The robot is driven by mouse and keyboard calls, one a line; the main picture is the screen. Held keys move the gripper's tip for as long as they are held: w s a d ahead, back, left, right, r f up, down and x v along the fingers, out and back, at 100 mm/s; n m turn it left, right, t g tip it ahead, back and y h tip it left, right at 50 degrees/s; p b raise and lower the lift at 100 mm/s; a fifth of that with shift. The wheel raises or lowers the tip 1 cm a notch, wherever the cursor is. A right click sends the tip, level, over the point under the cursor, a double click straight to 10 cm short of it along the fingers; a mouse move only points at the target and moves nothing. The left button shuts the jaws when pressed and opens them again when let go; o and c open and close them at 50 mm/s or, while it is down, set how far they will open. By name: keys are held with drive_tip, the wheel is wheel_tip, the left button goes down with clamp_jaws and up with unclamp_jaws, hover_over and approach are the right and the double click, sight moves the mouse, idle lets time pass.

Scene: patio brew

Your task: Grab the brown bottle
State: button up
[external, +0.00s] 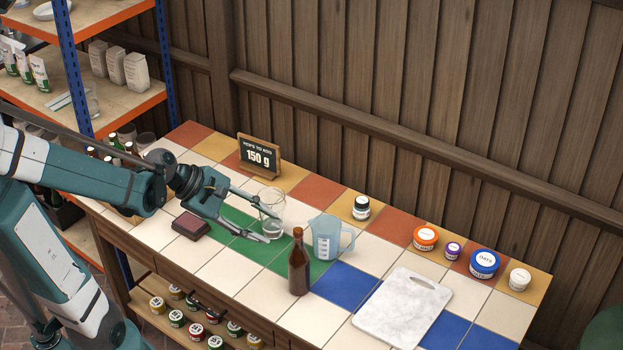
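The brown bottle (299,268) stands upright on the tiled table (220,270), near its front edge and left of the marble board. My gripper (271,227) reaches in from the left, low over the green tiles, with its fingers spread apart. It is to the left of and behind the bottle, and does not touch it. A clear glass vessel (271,203) is right at the fingertips. I cannot tell whether the fingers touch the glass or only overlap it in this view.
A clear measuring jug (327,240) stands just right of the bottle. A white marble board (403,307) lies further right. Several lidded jars, including an orange-lidded one (425,238), line the back right. A sign (259,156) and a dark block (191,226) are at left. The tiles in front are clear.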

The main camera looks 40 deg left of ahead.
sight(298, 232)
drive_tip(key=shift+w+d+f+n+t+h+b, duration=0.2)
drive_tip(key=shift+w+n+h+b, duration=0.35)
drive_tip(key=shift+n, duration=0.7)
drive_tip(key=shift+w+d+f+n+t+h+b, duration=0.1)
drive_tip(key=shift+w+f+n+t+h+b, duration=0.1)
drive_tip(key=shift+n+h, duration=0.75)
drive_tip(key=shift+w+d+f+n+t+h+b, duration=0.2)
drive_tip(key=shift+w+n+h+b, duration=0.2)
drive_tip(key=shift+n, duration=1.1)
drive_tip(key=shift+b+x, duration=0.3)
drive_tip(key=shift+x, duration=0.95)
drive_tip(key=shift+w+d, duration=0.1)
drive_tip(key=shift+b+x, duration=0.9)
drive_tip(key=shift+x, duration=1.6)
